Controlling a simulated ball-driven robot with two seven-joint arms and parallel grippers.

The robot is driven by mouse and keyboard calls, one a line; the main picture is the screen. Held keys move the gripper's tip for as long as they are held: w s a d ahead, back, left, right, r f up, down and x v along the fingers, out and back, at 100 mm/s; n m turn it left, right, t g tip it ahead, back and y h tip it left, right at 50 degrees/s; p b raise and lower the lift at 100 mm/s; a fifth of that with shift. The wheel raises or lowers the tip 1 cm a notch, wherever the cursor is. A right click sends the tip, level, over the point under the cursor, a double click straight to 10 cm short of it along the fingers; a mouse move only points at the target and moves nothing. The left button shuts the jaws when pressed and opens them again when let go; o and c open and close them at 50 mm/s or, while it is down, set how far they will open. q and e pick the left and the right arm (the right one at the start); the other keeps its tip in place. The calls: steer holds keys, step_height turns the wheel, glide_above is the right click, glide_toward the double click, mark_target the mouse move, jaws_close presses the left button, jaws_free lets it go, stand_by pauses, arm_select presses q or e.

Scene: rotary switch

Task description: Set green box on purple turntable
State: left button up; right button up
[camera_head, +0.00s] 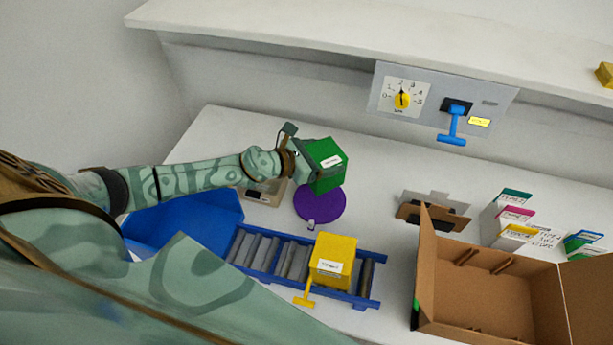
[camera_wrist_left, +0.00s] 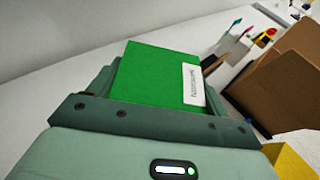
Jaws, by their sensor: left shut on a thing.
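The green box (camera_head: 326,163) has a white label and is held in my left gripper (camera_head: 295,152), which is shut on it. In the head view the box overlaps the far edge of the purple turntable (camera_head: 320,204), a flat round disc on the table. I cannot tell whether the box touches the disc or hangs above it. The left wrist view shows the green box (camera_wrist_left: 155,80) between the fingers, its label facing right. My right gripper is not in view.
A blue roller conveyor (camera_head: 265,252) with a yellow box (camera_head: 333,258) on it lies in front of the turntable. A blue bin (camera_head: 190,220) is at left. An open cardboard box (camera_head: 480,290) is at right. A wall panel (camera_head: 440,100) carries a dial and blue lever.

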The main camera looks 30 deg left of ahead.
arm_select(q)
steer(key=f+b, duration=0.2)
steer(key=f, duration=0.1)
steer(key=f+b, duration=0.2)
steer(key=f, duration=0.1)
steer(key=shift+s+a, duration=0.1)
steer(key=shift+s, duration=0.1)
steer(key=shift+f, duration=0.25)
step_height(320, 180, down, 4)
steer(key=b, duration=0.2)
steer(key=shift+r+b, duration=0.25)
steer(key=shift+b, duration=0.05)
steer(key=shift+f, duration=0.2)
steer(key=o, duration=1.1)
steer(key=shift+o, duration=0.2)
steer(key=shift+r, duration=0.35)
steer(key=v, duration=1.2)
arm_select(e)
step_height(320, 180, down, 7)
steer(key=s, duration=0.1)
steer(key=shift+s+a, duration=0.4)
arm_select(q)
steer(key=shift+f, duration=0.1)
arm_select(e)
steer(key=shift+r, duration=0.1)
